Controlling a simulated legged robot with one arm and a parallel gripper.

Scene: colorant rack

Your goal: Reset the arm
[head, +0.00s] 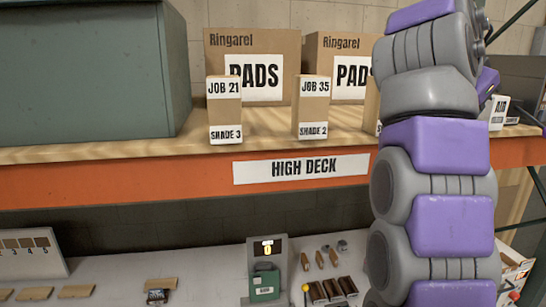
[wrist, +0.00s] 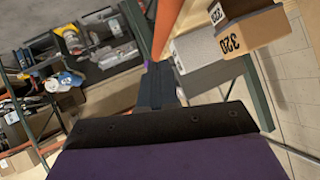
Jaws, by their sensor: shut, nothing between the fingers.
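My gripper (wrist: 158,82) shows in the wrist view as a dark narrow shape, shut and with nothing held, pointing away over a dark plate and a purple part of my arm.
The orange High Deck beam (head: 120,190) crosses the head view. On its deck stand a green-grey cabinet (head: 90,70), PADS cartons (head: 290,45), and small boxes marked Job 21 (head: 225,108) and Job 35 (head: 312,107). Below, a bench holds a green device (head: 264,283) and small blocks.

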